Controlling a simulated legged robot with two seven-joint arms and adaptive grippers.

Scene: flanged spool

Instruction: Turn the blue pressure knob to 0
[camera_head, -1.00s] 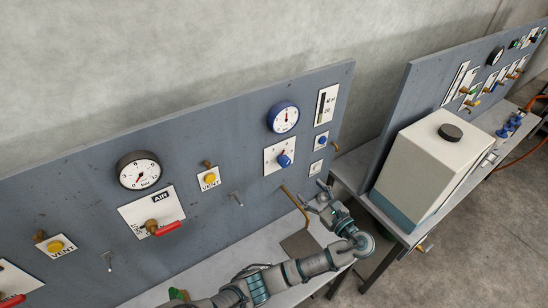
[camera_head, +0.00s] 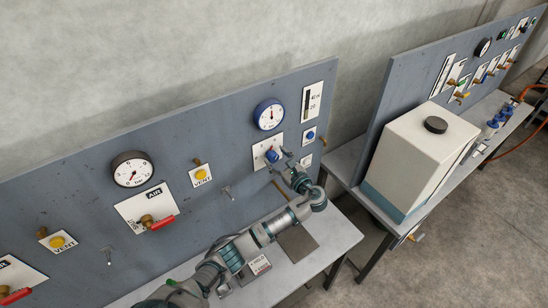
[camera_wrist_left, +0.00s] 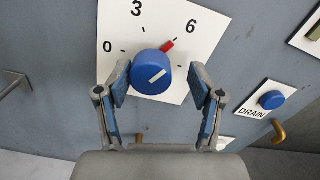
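The blue pressure knob (camera_wrist_left: 152,72) sits on a white dial plate (camera_wrist_left: 118,28) marked 0, 3 and 6 in the left wrist view. In the head view the knob (camera_head: 271,156) is on the panel below a blue-rimmed gauge (camera_head: 269,115). My left gripper (camera_wrist_left: 160,84) is open, with one finger on each side of the knob; contact is not clear. In the head view my left gripper (camera_head: 284,160) is right at the knob. My right gripper is not in view.
A blue DRAIN button (camera_wrist_left: 271,100) with a brass pipe (camera_wrist_left: 279,132) is to the right of the knob. A metal hook (camera_head: 228,192) sticks out left of it. Yellow VENT buttons and red AIR handle (camera_head: 162,222) are further left. The bench (camera_head: 335,232) runs below.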

